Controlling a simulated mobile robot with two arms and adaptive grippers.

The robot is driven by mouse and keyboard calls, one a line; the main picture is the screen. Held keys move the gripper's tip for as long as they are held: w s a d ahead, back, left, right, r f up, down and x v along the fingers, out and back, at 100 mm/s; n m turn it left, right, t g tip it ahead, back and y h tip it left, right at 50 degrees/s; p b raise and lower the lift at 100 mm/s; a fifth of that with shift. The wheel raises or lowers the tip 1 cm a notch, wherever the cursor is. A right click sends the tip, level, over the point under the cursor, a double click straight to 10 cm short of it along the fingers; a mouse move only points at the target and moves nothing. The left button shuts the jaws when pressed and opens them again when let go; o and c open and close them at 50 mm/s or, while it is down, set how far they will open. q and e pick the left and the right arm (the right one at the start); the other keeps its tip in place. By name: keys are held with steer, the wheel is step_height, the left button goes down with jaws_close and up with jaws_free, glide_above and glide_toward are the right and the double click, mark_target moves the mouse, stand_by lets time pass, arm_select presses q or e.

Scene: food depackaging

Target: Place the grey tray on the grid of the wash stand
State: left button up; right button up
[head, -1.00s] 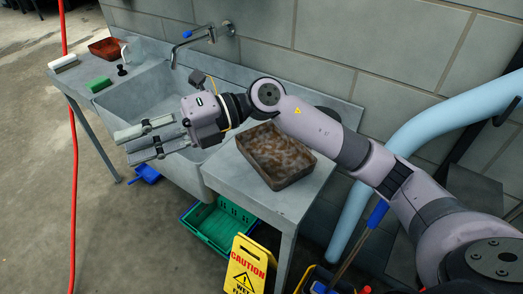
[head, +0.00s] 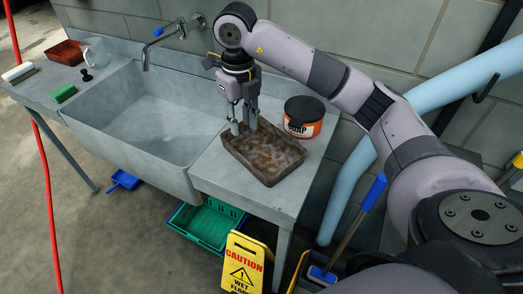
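A rectangular tray with brown, dirty-looking stains (head: 275,182) lies flat on the right-hand top of the grey wash stand (head: 205,178); I take it for the grey tray, though little grey shows. My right gripper (head: 243,130) points down at the tray's far left rim. Its two fingers stand apart, with a gap between them, and their tips are at or just above the rim. I cannot tell whether they touch it. No grid can be made out on the stand. My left gripper is not in view.
A soap tub (head: 303,128) stands close behind the tray. The sink basin (head: 150,125) is left of it, with a tap (head: 165,32) above. A reddish tray (head: 66,53), green sponge (head: 62,93) and brush (head: 18,73) lie at left. A caution sign (head: 243,265) stands in front.

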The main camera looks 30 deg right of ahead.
mark_target(242, 157)
step_height(242, 157, down, 8)
steer(key=shift+p, duration=0.95)
steer(key=f, duration=0.1)
steer(key=f+p, duration=0.2)
steer(key=f, duration=0.1)
steer(key=shift+w+a, duration=0.25)
steer(key=shift+f, duration=0.65)
steer(key=shift+c, duration=0.5)
jaws_close()
